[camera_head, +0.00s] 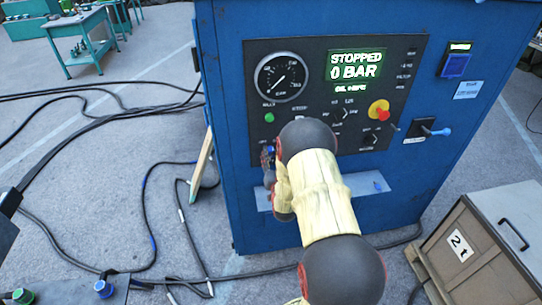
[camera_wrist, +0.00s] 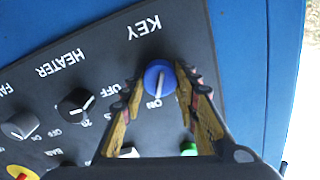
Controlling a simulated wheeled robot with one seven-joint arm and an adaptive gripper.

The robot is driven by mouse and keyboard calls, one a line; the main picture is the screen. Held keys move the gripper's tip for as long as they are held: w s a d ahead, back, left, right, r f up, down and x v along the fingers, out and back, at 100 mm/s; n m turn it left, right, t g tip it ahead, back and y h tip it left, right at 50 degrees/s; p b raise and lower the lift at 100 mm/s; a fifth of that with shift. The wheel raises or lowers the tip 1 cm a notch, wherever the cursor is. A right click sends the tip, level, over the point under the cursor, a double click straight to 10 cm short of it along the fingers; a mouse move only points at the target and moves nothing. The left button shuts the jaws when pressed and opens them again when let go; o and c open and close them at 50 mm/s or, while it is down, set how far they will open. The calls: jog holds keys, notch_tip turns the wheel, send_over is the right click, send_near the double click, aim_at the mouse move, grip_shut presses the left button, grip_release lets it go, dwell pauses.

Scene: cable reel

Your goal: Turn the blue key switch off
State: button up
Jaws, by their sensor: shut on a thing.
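The blue key switch (camera_wrist: 158,78) is a round knob with a white line on the dark control panel (camera_wrist: 60,125), below its KEY label in the wrist view. That view shows the panel upside down. The white line points toward the ON label; OFF is to the left. My gripper (camera_wrist: 161,84) has its two yellow-and-dark fingers on either side of the knob, shut on it. In the head view my gripper (camera_head: 268,163) is at the lower left of the panel, with only a small bit of blue showing; my arm hides much there.
The blue cabinet carries a gauge (camera_head: 283,77), a display (camera_head: 356,66) reading STOPPED 0 BAR, and a red emergency button (camera_head: 379,111). Cables (camera_head: 60,170) lie on the floor; a crate (camera_head: 465,240) stands right.

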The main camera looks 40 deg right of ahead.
jog(key=shift+f+n+b, duration=0.1)
jog(key=shift+n+b, duration=0.3)
jog(key=n+b, duration=0.9)
jog(key=n, duration=0.2)
jog(key=shift+a, duration=0.1)
jog(key=shift+b, duration=0.3)
jog(key=o, duration=1)
jog(key=shift+o, duration=0.8)
jog(key=v, duration=1.2)
